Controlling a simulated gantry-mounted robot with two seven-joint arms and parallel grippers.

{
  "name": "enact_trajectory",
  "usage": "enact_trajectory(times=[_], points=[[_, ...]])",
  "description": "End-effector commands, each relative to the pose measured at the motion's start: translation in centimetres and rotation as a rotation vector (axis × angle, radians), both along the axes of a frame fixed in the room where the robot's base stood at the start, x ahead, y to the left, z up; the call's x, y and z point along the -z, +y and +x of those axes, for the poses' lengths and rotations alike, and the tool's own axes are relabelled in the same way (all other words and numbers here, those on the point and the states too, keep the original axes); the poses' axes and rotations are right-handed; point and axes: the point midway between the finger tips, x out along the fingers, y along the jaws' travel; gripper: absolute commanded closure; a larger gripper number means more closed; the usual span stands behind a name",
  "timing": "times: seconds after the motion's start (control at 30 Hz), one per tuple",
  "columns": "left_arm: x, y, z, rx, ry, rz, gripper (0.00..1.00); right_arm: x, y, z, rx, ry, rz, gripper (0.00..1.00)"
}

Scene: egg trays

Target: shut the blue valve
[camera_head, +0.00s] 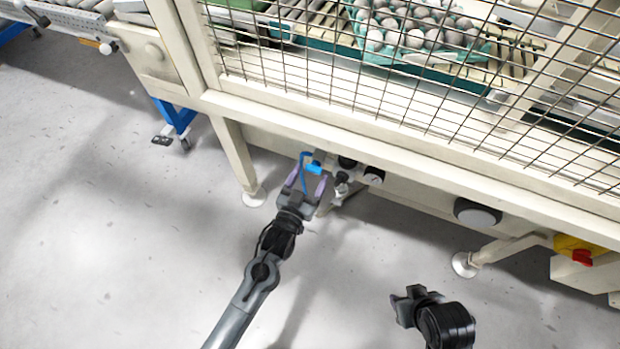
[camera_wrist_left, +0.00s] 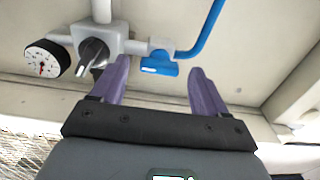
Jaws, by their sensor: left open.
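The blue valve handle (camera_head: 314,167) sits on a small pipe fitting under the front beam of the machine. In the left wrist view the blue handle (camera_wrist_left: 159,66) lies across the image between my two purple fingertips, with a blue hose (camera_wrist_left: 205,30) rising beside it. My left gripper (camera_head: 305,184) is open, its fingers pointing at the valve. In the left wrist view the left gripper (camera_wrist_left: 160,82) has a finger on each side of the handle; I cannot tell whether either touches it. My right gripper (camera_head: 408,300) is at the lower right, apart from the machine; its jaws are unclear.
A gauge (camera_wrist_left: 46,58) and a metal fitting (camera_wrist_left: 97,48) sit left of the valve in the wrist view. A wire mesh guard (camera_head: 400,90) stands above, with egg trays behind it. A red knob on a yellow box (camera_head: 581,257) is at the right. The floor in front is clear.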

Motion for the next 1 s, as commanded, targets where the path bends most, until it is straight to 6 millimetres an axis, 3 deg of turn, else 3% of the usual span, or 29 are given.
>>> enact_trajectory(times=[0.43,0.8,1.0], points=[[-0.06,-0.33,0.84,0.0,0.0,0.0,0.26,0.42,0.03,0.03,0.001,-0.001,0.001,0.57],[-0.04,-0.31,0.82,0.0,0.0,0.0,0.81,0.38,0.21,0.06,0.006,-0.002,0.01,0.57],[-0.15,-0.31,0.82,-0.001,0.005,-0.012,0.82,0.07,0.21,0.07,0.006,-0.002,0.01,0.57]])
